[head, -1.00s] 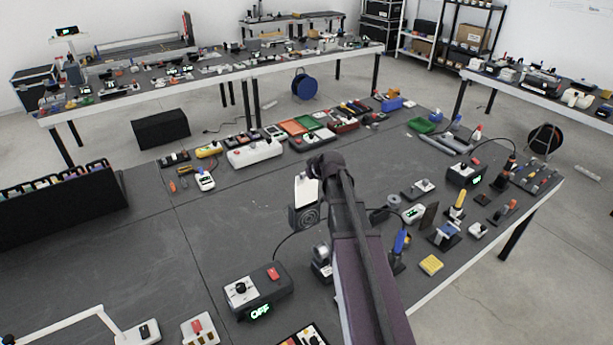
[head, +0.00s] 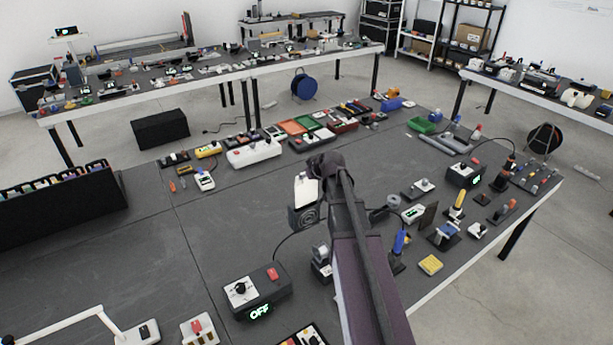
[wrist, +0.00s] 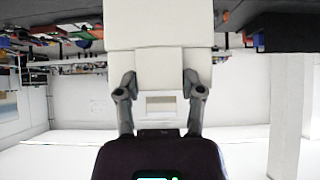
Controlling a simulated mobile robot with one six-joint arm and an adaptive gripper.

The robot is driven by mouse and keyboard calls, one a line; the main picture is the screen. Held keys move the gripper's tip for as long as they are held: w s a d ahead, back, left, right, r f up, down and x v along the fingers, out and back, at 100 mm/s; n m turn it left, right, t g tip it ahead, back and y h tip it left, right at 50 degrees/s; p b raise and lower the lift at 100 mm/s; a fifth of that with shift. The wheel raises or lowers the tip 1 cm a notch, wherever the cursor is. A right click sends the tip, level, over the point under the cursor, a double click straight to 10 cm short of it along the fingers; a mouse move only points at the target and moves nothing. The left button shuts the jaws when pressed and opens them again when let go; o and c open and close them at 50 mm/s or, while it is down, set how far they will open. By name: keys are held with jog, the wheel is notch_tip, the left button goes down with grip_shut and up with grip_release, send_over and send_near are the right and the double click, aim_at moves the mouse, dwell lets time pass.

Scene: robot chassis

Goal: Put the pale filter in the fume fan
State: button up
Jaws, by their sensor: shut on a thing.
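The pale filter (wrist: 145,30) is a white block filling the top middle of the wrist view, between the two fingers of my gripper (wrist: 160,80). My gripper is shut on its narrower end. In the head view the filter (head: 306,189) stands upright beside my dark wrist, directly above the fume fan (head: 307,217). The fan is a dark box with a round grille. The filter's lower edge meets the fan's top in the picture; I cannot tell whether it is inside the slot. My fingers are hidden in the head view.
A grey control box (head: 256,290) with a knob, a red switch and a green OFF display stands nearer, with a cable running toward the fan. A small device (head: 321,262) stands close to my arm. The dark tabletop left of the fan is clear.

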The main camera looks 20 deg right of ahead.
aim_at(307, 200)
jog(key=shift+f+b, duration=5.8)
dwell(1.3)
jog(key=o, duration=1.2)
jog(key=shift+o, duration=0.2)
jog(key=shift+r, duration=0.1)
